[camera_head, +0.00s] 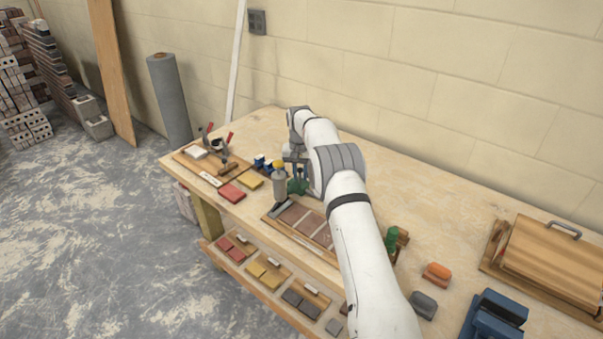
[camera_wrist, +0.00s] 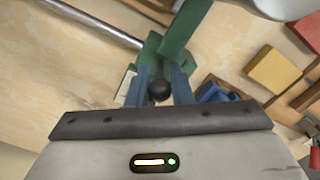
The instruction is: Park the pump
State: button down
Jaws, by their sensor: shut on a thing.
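A green device (camera_head: 297,187), which looks like the pump, stands on the workbench just below my gripper (camera_head: 296,165) in the head view. In the wrist view the blue fingers of my gripper (camera_wrist: 160,88) are shut on a black ball knob (camera_wrist: 159,91). A green bar (camera_wrist: 183,28) and a green body (camera_wrist: 151,48) show just beyond the knob. How the knob joins them is hidden. A metal rod (camera_wrist: 95,20) runs from the green body to the upper left. My arm hides part of the device in the head view.
A grey cylinder with a yellow top (camera_head: 279,188) stands close left of my gripper. A tray of brown tiles (camera_head: 292,222) lies in front. Red and yellow blocks (camera_head: 232,193) lie left. A second green object (camera_head: 395,240) stands right of my arm.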

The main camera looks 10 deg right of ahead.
jog(key=shift+a, duration=0.25)
jog(key=c, duration=1.4)
grip_release()
jog(key=shift+w, duration=0.1)
jog(key=shift+o, duration=0.2)
jog(key=shift+r, duration=0.1)
notch_tip(320, 180, up, 8)
jog(key=shift+f+b, duration=0.15)
jog(key=shift+b, duration=0.45)
jog(key=shift+f, duration=0.1)
